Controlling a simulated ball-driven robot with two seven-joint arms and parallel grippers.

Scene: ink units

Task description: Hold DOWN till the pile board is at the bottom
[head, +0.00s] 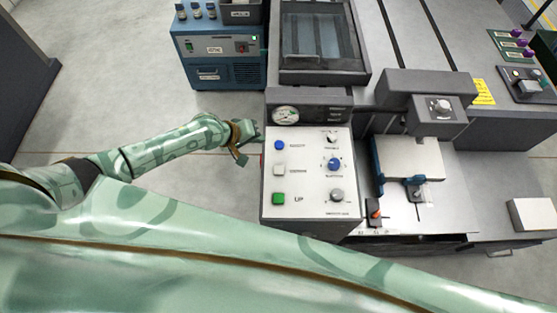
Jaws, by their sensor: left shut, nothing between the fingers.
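A white control panel (310,175) faces up near the middle. Its left column has a blue button (279,145), a pale button (279,170) and a green button (278,198) marked UP. The labels by the blue and pale buttons are too small to read surely. My left gripper (247,133) is shut and empty, just left of the panel's upper left corner, apart from the buttons as far as I can tell. A white stack (410,157) lies between blue guides on the machine to the right. I cannot make out the pile board under it. My right gripper is out of view.
The panel also carries a blue knob (334,164) and grey knobs on its right side. A round gauge (286,115) and a dark-framed window (321,40) stand behind it. A blue unit (217,50) stands at the back left. The floor left of the panel is clear.

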